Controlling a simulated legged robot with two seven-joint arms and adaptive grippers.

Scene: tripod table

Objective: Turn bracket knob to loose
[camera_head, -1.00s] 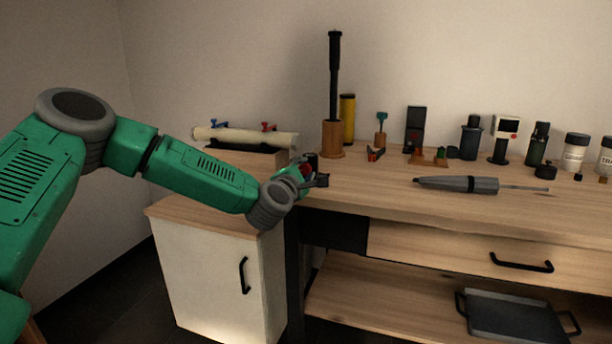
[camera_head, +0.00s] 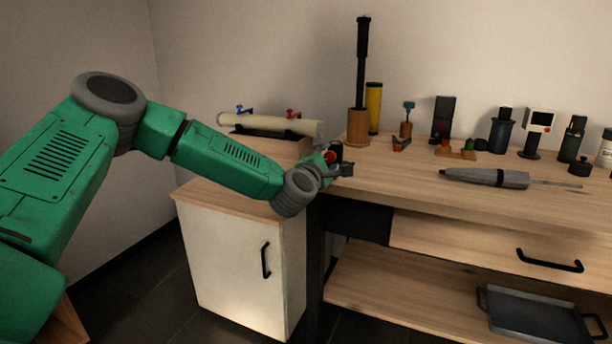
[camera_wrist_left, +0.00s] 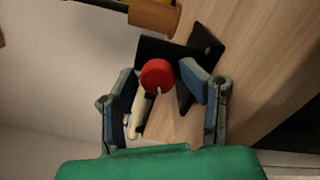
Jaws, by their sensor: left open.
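A round red knob (camera_wrist_left: 157,75) with a small pale mark sits on a black bracket (camera_wrist_left: 205,47) fixed at the table edge. In the head view the red knob (camera_head: 330,157) shows small at the table's left end, partly hidden by my left gripper (camera_head: 336,168). In the left wrist view my left gripper (camera_wrist_left: 160,85) is open, with one finger on each side of the knob. I cannot tell whether either finger touches it. My right gripper is not in view.
The wooden table (camera_head: 400,190) holds a black-handled tool in a wooden holder (camera_head: 358,127), a yellow cylinder (camera_head: 374,108) and a grey pen-shaped tool (camera_head: 485,178). A pale tube (camera_head: 275,122) lies at left, above a white cabinet (camera_head: 225,260). A tray (camera_head: 535,318) sits on the lower shelf.

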